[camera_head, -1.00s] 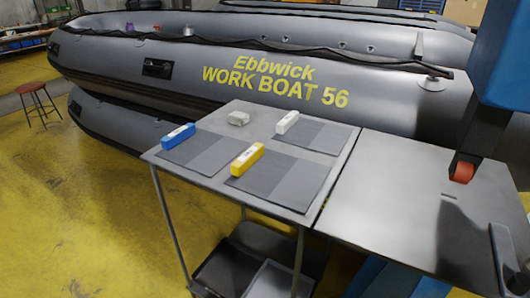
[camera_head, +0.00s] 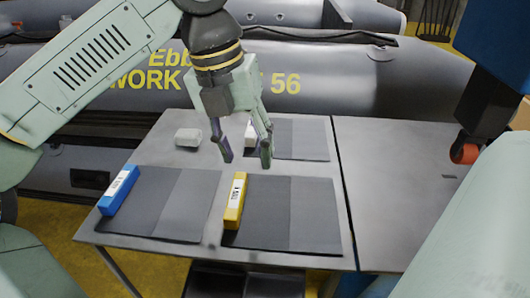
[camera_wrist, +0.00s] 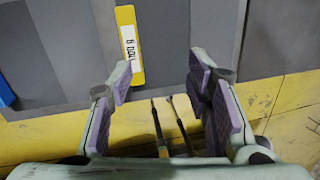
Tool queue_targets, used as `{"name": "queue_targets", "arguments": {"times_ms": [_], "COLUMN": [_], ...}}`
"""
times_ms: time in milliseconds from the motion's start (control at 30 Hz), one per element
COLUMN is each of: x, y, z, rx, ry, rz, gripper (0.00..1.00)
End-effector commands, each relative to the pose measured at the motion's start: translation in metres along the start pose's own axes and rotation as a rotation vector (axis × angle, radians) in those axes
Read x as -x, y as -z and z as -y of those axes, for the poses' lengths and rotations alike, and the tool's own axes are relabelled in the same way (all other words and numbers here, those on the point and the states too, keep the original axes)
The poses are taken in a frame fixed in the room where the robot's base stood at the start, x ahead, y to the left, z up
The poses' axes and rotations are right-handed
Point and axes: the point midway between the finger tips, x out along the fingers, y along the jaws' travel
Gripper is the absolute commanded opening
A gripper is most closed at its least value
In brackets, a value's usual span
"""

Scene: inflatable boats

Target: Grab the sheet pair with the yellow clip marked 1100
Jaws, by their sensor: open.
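The yellow clip (camera_head: 235,201) with a white label lies along the left edge of a dark grey sheet pair (camera_head: 305,215) at the front right of the table. In the wrist view the yellow clip (camera_wrist: 124,22) is at upper centre-left; its label seems to read 1100 beside a letter. My gripper (camera_head: 246,160) is open and empty, pointing down above the table, behind and above the yellow clip in the head view. In the wrist view my gripper (camera_wrist: 160,78) has its fingers spread, with the clip ahead and to the left, apart from them.
A blue clip (camera_head: 118,190) holds another sheet pair (camera_head: 175,205) at left. A third pair (camera_head: 300,138) lies at the back, its white clip (camera_head: 250,132) partly hidden by my gripper. The right table (camera_head: 390,180) is mostly bare.

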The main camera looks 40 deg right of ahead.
Motion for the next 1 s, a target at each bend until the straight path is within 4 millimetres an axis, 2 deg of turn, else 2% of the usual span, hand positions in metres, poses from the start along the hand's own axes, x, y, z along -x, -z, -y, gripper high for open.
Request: {"name": "queue_targets", "arguments": {"times_ms": [100,200,400,667,1000], "x": [-0.003,-0.011,-0.042,-0.062,-0.105], "y": [0.0,0.001,0.004,0.005,0.007], "z": [-0.02,-0.029,-0.034,-0.037,-0.043], "rx": [0.068,0.091,0.091,0.088,0.088], "ry": [-0.138,-0.179,-0.178,-0.175,-0.174], "rz": [-0.054,-0.07,-0.072,-0.071,-0.07], "gripper": [0.45,0.45,0.45,0.45,0.45]}}
